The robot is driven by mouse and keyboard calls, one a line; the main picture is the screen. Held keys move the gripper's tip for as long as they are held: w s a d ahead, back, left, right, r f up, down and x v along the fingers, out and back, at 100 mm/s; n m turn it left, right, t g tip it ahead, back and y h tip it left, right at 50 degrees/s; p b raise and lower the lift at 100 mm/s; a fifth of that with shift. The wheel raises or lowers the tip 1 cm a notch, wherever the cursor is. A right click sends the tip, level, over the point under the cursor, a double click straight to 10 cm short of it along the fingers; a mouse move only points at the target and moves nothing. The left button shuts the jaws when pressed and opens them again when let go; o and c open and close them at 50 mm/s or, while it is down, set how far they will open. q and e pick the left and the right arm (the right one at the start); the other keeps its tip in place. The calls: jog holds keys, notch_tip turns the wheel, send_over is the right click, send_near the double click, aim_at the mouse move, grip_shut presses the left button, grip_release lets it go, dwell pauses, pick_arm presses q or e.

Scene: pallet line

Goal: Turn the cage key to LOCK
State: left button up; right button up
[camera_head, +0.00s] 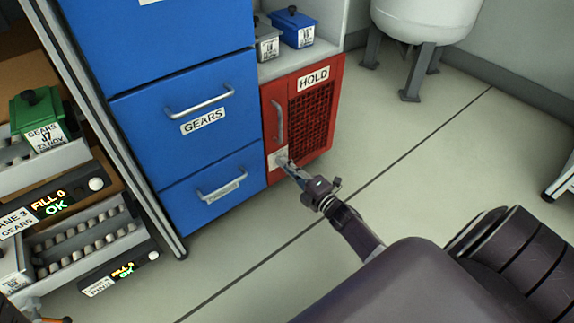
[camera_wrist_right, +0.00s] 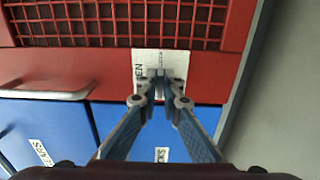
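The red cage (camera_head: 273,107) with a HOLD label and mesh door stands beside the blue drawers; it also fills the upper part of the right wrist view (camera_wrist_right: 60,60). A white key plate (camera_head: 277,158) sits low on its door; in the wrist view the plate (camera_wrist_right: 140,58) shows part of a word ending in "EN" on its left, and small unreadable print on its right. My right gripper (camera_head: 290,168) is at this plate. Its fingertips (camera_wrist_right: 158,80) are close together on the small grey cage key (camera_wrist_right: 159,73), mostly hidden between them. My left gripper is not clearly seen.
Blue drawers (camera_head: 155,40) marked GEARS stand left of the cage. Grey and blue boxes (camera_head: 293,28) sit on the shelf above it. Rack lanes with a green box (camera_head: 38,112) are at far left. A white tank (camera_head: 425,18) stands behind.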

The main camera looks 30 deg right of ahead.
jog(key=o, duration=0.4)
jog(key=s, duration=0.8)
jog(key=s+d, duration=0.1)
jog(key=s, duration=0.3)
